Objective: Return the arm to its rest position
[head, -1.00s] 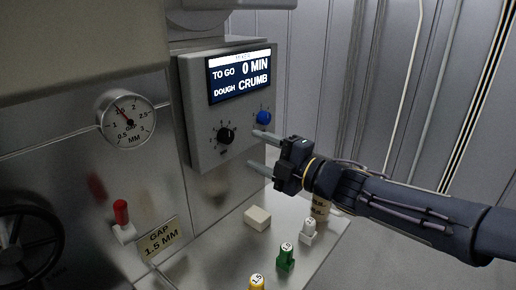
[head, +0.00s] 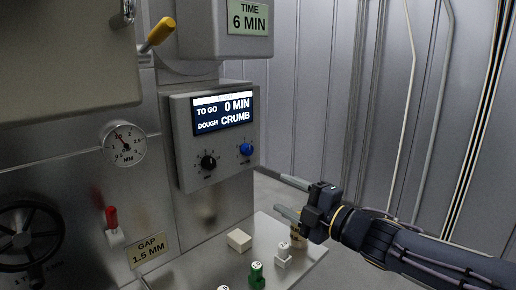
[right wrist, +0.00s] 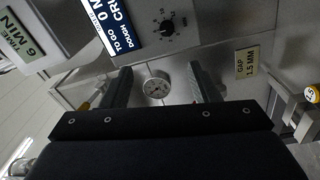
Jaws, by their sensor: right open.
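My right gripper (head: 283,198) is open and empty in the head view. It stands in the air to the right of the control box (head: 187,150), apart from its blue knob (head: 246,149) and black knob (head: 208,162). The box's screen (head: 222,113) reads TO GO 0 MIN, DOUGH CRUMB. In the right wrist view the two fingers (right wrist: 160,88) are spread, with the round dial (right wrist: 157,88) seen between them and nothing held. My left gripper is not in view.
Below the gripper, a metal shelf (head: 209,268) holds a cream block (head: 239,240), a green piece (head: 256,275) and a white piece (head: 283,256). A red-topped switch (head: 112,218), a handwheel (head: 28,238) and a yellow-handled lever (head: 159,33) are at left. The space by the ribbed wall (head: 340,80) is free.

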